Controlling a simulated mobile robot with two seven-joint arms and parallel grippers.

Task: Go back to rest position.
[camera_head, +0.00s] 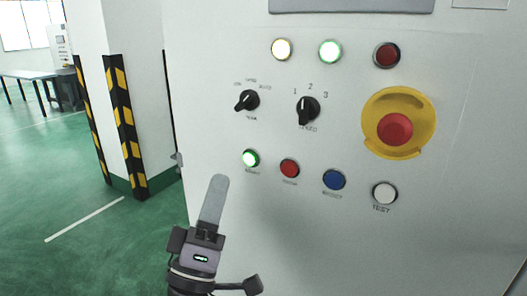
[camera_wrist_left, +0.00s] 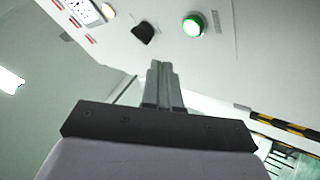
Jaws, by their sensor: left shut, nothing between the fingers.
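My left gripper (camera_head: 214,200) is in front of the lower left part of a white control panel (camera_head: 350,235). Its fingers are shut with nothing between them, and the tip is below and left of the lit green button (camera_head: 250,158). In the left wrist view the shut fingers (camera_wrist_left: 160,75) point towards the panel, and the lit green button (camera_wrist_left: 193,25) shows above and right of them. I cannot tell how far the tip is from the panel. My right gripper is not in view.
The panel also carries a red button (camera_head: 289,168), a blue button (camera_head: 334,179), a white button (camera_head: 384,193), two black knobs (camera_head: 308,110) and a red emergency stop (camera_head: 395,129). A striped pillar (camera_head: 126,125) stands at left. Green floor (camera_head: 60,200) is open beyond, with a table (camera_head: 35,76).

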